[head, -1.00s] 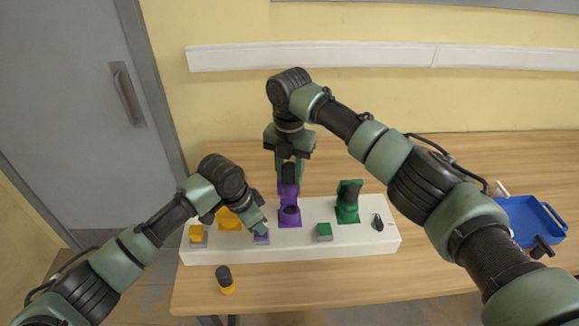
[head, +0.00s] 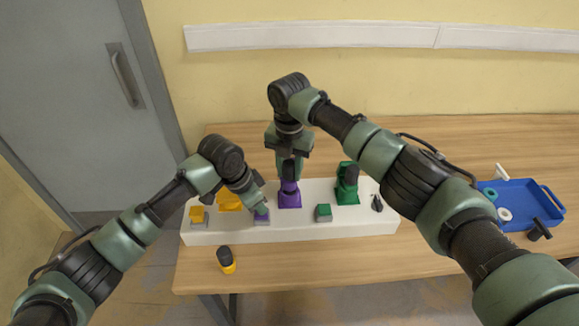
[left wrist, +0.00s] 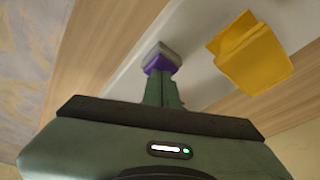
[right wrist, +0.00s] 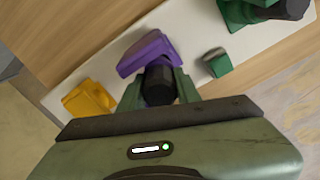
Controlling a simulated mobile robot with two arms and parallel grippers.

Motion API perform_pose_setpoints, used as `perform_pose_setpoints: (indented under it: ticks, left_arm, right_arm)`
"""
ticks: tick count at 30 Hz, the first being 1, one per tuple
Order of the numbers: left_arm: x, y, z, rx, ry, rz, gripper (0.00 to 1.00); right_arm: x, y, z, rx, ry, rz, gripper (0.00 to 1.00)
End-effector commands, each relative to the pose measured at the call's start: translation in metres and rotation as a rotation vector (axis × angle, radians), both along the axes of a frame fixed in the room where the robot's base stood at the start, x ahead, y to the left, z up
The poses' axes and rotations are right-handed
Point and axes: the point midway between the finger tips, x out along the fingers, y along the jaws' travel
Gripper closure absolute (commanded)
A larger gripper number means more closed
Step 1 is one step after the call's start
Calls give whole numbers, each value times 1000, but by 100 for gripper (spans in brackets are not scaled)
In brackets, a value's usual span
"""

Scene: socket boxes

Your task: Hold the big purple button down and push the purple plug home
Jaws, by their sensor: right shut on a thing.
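The purple socket (head: 290,201) stands on the white box (head: 290,235), with its purple body also in the right wrist view (right wrist: 146,52). My right gripper (head: 290,178) is shut on the dark body of the purple plug (right wrist: 159,84), right at the socket mouth. The gripper hides most of the plug, so I cannot tell how deep it sits. The big purple button (head: 261,217) is on the front of the box. My left gripper (head: 260,207) is shut, its fingertips on the button; the left wrist view shows them against the button's purple top (left wrist: 158,68).
A yellow socket (head: 229,203) and yellow button (head: 197,214) are at the left. A green socket (head: 346,193), green button (head: 323,211) and black switch (head: 377,203) are at the right. A blue tray (head: 530,200) is far right.

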Motion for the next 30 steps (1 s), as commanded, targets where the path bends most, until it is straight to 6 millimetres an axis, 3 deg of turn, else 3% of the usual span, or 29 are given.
perform_pose_setpoints:
  ticks: [1,30]
  left_arm:
    - [-5,1,-7,7,16,-2,100]
    - [-5,1,-7,7,16,-2,100]
  right_arm:
    - [0,0,0,1,0,0,100]
    - [0,0,-10,0,1,0,100]
